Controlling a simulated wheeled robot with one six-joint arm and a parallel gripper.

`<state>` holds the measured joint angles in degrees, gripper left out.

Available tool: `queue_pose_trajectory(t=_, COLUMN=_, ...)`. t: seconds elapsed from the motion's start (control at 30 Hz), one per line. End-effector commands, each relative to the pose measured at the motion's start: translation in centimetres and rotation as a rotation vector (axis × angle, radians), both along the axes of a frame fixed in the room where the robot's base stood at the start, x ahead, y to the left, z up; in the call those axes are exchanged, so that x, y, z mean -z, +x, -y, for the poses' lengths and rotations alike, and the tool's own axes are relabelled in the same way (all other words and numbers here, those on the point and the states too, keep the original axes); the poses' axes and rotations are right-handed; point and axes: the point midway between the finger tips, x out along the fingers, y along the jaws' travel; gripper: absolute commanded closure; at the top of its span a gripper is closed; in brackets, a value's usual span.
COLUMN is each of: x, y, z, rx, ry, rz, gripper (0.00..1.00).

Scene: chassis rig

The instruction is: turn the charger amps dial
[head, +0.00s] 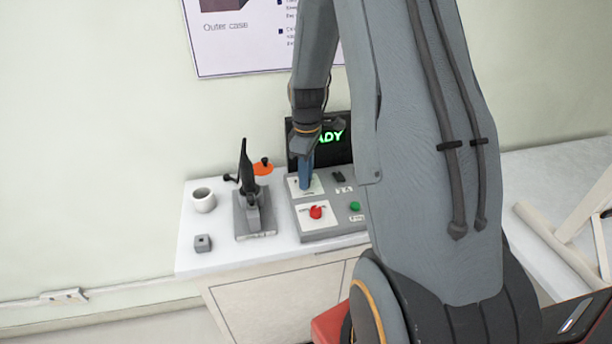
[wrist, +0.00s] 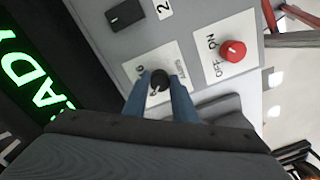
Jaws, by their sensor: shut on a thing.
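The charger amps dial (wrist: 159,79) is a small dark knob on a white labelled plate (wrist: 136,70). In the wrist view it sits between the two blue fingertips of my gripper (wrist: 160,88), which is shut on it. In the head view my gripper (head: 305,180) points down onto the upper left white plate (head: 317,185) of the grey control panel (head: 303,230). There the dial itself is hidden by the fingers. The dial's pointer and exact setting cannot be read.
The panel also has a red knob (head: 316,212) marked OFF and ON, a green button (head: 355,206) and a black switch (wrist: 126,14). A display (head: 330,138) glows green behind.

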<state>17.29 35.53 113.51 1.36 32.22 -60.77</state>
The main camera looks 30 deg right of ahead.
Motion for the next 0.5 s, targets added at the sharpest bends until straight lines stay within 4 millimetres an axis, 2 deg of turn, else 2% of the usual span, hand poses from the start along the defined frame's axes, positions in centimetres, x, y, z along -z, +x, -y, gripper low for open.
queue_pose_trajectory(t=0.5, x=-0.09, y=-0.07, z=-0.05, rx=0.437, ry=0.001, rz=-0.001, gripper=0.98)
